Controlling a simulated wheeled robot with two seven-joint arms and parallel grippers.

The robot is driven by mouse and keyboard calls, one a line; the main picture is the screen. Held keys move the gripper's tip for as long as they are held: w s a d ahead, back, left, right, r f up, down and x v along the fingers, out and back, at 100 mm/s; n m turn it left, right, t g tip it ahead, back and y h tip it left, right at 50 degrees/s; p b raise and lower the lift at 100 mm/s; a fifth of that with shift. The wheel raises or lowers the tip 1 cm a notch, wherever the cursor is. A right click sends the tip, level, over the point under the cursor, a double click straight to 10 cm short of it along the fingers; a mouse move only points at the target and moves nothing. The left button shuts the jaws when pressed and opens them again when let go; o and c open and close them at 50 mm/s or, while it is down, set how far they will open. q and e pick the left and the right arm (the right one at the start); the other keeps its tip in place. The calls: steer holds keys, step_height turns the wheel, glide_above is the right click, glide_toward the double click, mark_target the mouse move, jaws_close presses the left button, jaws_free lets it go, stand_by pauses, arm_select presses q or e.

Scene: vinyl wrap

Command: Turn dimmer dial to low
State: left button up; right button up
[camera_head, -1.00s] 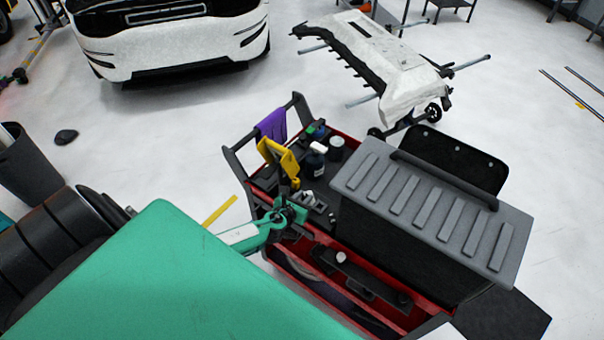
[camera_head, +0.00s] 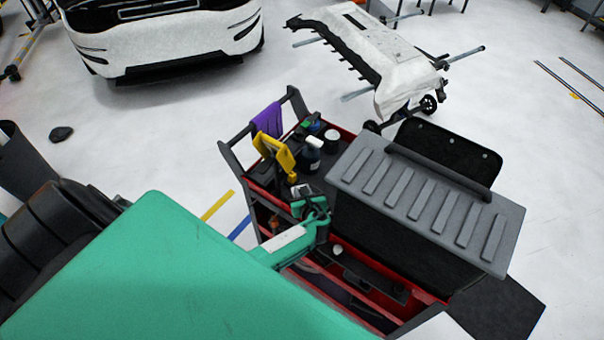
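No dimmer dial can be made out clearly. A yellow upright device (camera_head: 275,152), perhaps a work light, stands on the red and black tool cart (camera_head: 243,172). A dark bar (camera_head: 368,272) with a pale knob (camera_head: 337,250) and a dark knob lies in the cart's near part; I cannot tell whether either is the dial. My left gripper (camera_head: 318,208), at the end of a green arm, is over the cart, right of and nearer than the yellow device, beside the grey case. Its fingers are too small and dark to tell open from shut. My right gripper is out of view.
A large ribbed grey case (camera_head: 430,195) fills the cart's right side, close to my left gripper. A bottle (camera_head: 309,155) and a purple cloth (camera_head: 267,120) are at the cart's back. A white bumper on a stand (camera_head: 385,55) and a white car (camera_head: 165,40) stand beyond.

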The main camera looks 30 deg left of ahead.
arm_select(q)
steer(key=shift+g, duration=0.3)
steer(key=o, duration=0.7)
steer(key=shift+c, duration=0.2)
steer(key=shift+f, duration=0.1)
